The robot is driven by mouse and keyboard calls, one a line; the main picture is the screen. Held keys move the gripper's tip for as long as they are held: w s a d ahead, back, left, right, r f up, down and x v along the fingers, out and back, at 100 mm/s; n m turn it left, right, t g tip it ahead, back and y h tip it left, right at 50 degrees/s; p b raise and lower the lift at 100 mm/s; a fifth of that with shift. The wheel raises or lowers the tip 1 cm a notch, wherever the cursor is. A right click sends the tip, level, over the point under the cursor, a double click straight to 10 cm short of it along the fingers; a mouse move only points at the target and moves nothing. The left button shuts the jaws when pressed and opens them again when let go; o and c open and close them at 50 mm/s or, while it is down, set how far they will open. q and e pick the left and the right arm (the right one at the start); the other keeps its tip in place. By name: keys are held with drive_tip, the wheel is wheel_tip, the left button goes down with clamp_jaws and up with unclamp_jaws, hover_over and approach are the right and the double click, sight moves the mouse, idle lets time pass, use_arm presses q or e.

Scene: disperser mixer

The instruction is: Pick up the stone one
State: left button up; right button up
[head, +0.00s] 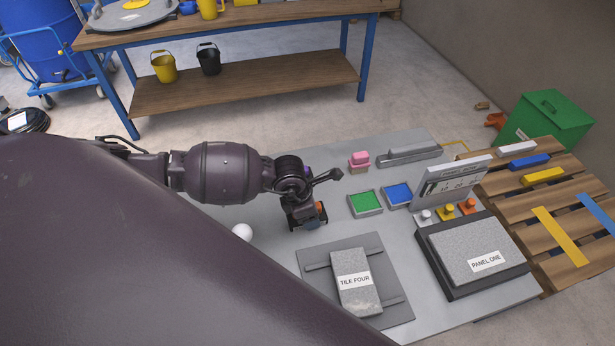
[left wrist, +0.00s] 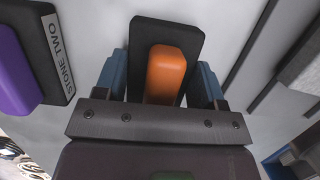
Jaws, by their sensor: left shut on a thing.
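My left gripper (head: 310,222) is low over the grey table, fingers pointing down. In the left wrist view its two blue fingers are shut on an orange-topped block (left wrist: 165,72) with a black base. No label shows on this block, so I cannot tell from lettering if it is stone one. In the head view a bit of its orange (head: 322,212) shows beside the fingers. A purple-topped black block (left wrist: 22,68) labelled STONE TWO lies to the left in the wrist view. I cannot tell if the held block touches the table. My right gripper is not in view.
A pink block (head: 359,163), a green pad (head: 365,203) and a blue pad (head: 398,194) are to the right. A TILE FOUR slab (head: 356,280) lies in front, with PANEL ONE (head: 478,250) further right. A white ball (head: 242,232) sits left of the gripper.

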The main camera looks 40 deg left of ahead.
use_arm(q)
wheel_tip(320, 180, up, 20)
idle(0.5)
